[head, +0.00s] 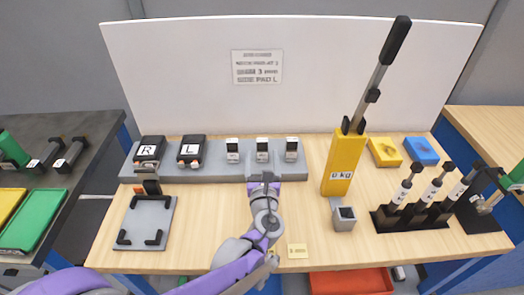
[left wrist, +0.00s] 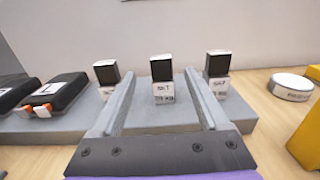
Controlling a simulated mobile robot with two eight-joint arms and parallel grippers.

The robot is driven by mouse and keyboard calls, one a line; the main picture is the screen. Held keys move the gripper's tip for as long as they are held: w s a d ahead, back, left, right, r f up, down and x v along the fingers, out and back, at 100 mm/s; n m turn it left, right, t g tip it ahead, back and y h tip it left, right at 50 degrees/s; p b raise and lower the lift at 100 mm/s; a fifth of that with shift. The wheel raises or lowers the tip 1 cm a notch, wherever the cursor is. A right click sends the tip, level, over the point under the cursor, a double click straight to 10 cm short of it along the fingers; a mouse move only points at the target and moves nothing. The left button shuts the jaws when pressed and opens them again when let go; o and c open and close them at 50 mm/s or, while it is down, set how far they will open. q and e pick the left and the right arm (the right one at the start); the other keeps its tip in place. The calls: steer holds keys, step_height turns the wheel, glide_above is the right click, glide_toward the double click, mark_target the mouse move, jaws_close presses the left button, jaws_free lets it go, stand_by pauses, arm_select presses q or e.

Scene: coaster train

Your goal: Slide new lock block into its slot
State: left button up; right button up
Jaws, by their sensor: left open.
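Three small block pieces with black fronts and white labels stand in a row on the grey rack (head: 215,173): a left one (head: 232,150), a middle one (head: 262,149) and a right one (head: 291,149). My left gripper (head: 266,178) is open in front of the middle one. In the left wrist view its two fingers (left wrist: 161,75) reach forward, with the middle block (left wrist: 162,80) showing between them and the other two outside. I cannot tell which piece is the new lock block. A grey block with a dark square opening (head: 344,213) sits below the yellow lever unit; whether it is the slot is unclear.
Black units marked R (head: 149,150) and L (head: 191,150) sit on the rack's left part. A grey plate with black brackets (head: 147,222) lies front left. The yellow unit (head: 342,165) with its tall lever stands right of my gripper. A black stand (head: 412,215) holds several handles.

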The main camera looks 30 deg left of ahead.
mark_target(261, 143)
arm_select(q)
steer(key=x, duration=0.3)
steer(key=shift+w+a+r, duration=0.15)
steer(key=shift+w+a, duration=0.15)
steer(key=shift+p+x, duration=0.3)
steer(key=shift+x, duration=2.85)
steer(key=shift+d, duration=0.15)
jaws_close()
